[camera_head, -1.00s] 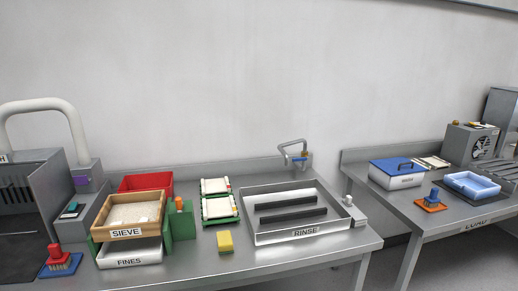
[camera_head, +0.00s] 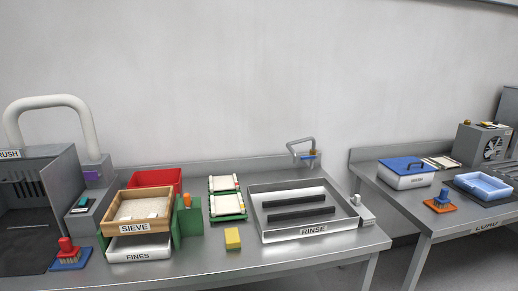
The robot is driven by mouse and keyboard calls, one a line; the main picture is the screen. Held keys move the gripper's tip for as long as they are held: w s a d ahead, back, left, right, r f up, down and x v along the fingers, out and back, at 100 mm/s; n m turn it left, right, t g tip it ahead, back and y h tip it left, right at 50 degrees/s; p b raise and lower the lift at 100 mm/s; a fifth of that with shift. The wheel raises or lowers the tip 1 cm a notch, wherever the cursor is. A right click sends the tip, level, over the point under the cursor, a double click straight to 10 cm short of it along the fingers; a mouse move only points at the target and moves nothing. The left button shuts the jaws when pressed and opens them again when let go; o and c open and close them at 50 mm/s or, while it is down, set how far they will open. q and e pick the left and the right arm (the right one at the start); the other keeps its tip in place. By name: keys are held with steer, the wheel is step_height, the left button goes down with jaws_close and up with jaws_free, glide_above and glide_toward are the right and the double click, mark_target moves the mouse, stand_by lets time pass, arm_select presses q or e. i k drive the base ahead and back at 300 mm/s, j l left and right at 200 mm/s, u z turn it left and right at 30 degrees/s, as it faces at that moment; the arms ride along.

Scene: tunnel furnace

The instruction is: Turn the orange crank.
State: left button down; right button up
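A small orange piece (camera_head: 187,200), which looks like the crank, stands upright on the green stand (camera_head: 190,222) at the right side of the wooden sieve box (camera_head: 133,227). The sieve box holds pale grainy material and sits over a white tray (camera_head: 140,252) labelled FINES. The exact shape of the orange piece is too small to tell. Neither of my grippers is in view.
A red bin (camera_head: 156,178) stands behind the sieve. A yellow sponge (camera_head: 233,238), green racks (camera_head: 228,206) and a rinse basin (camera_head: 312,233) are to the right. The bench front near the sponge is clear.

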mark_target(187, 199)
steer(key=i+j, duration=0.1)
steer(key=j, duration=0.3)
steer(key=i+j, duration=0.1)
steer(key=j, duration=0.25)
steer(key=i+j, duration=0.1)
steer(key=j, duration=0.3)
steer(key=i+j, duration=0.1)
steer(key=j, duration=0.25)
